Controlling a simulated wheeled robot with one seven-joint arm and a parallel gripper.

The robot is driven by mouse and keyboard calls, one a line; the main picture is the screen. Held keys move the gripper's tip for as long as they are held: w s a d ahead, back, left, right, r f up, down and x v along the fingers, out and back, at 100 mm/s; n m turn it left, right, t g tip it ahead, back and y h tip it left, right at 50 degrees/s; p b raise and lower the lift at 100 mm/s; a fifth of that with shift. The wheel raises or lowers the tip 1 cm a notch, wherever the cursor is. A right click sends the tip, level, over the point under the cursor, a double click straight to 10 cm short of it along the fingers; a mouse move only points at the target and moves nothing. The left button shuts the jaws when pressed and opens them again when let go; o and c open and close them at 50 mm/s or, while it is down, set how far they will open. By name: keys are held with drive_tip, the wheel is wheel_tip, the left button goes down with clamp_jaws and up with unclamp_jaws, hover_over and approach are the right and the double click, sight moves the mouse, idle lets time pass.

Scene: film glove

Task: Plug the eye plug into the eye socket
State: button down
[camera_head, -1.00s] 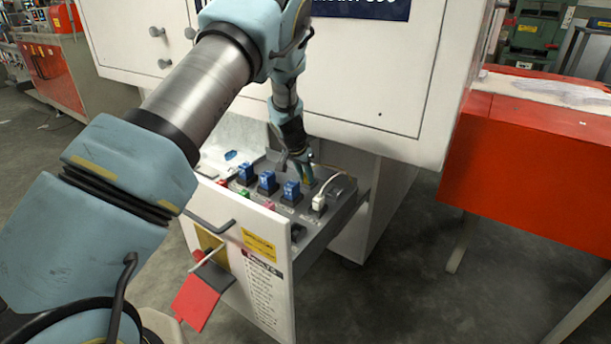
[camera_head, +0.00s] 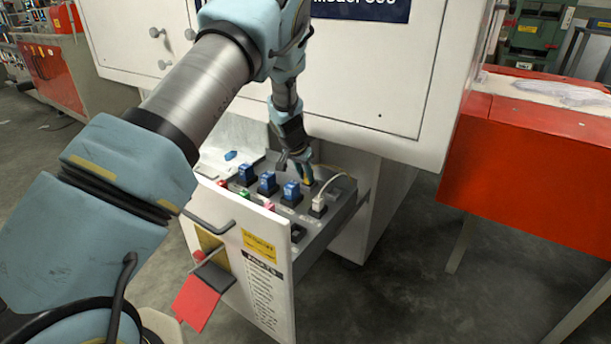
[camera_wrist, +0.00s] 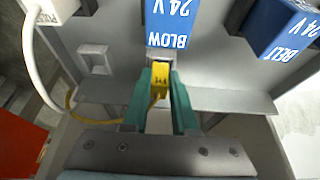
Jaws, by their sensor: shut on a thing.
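My gripper (camera_wrist: 160,92) is shut on a small yellow plug (camera_wrist: 160,78), which I take to be the eye plug. A thin yellow cable (camera_wrist: 73,105) loops from it to the left. In the wrist view the plug's front end lies at a grey square socket frame (camera_wrist: 159,58), just below the blue BLOW block; I cannot tell whether it is inside. An empty square socket (camera_wrist: 97,60) sits to the left; I see no label naming the eye socket. In the head view my gripper (camera_head: 306,178) is low over the back of the panel, and the plug is mostly hidden.
Blue 24 V blocks, BLOW (camera_wrist: 172,20) and BELT (camera_wrist: 285,28), stand close by. A white plug (camera_head: 318,203) with a white cable stands at the panel's right. The pulled-out drawer front (camera_head: 262,290) and white cabinet (camera_head: 390,100) flank the panel.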

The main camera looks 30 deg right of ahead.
drive_tip(key=shift+r+p, duration=0.7)
drive_tip(key=shift+r, duration=0.55)
drive_tip(key=shift+s+a+r+b, duration=0.25)
drive_tip(key=shift+s+a+b, duration=0.2)
drive_tip(key=shift+a, duration=0.25)
drive_tip(key=shift+s+a+r+b, duration=0.3)
drive_tip(key=shift+a+b, duration=0.15)
drive_tip(key=shift+a, duration=0.2)
drive_tip(key=shift+r, duration=0.1)
wheel_tip(320, 180, up, 4)
drive_tip(key=p, duration=0.2)
drive_tip(key=shift+p, duration=0.35)
drive_tip(key=shift+f, duration=0.2)
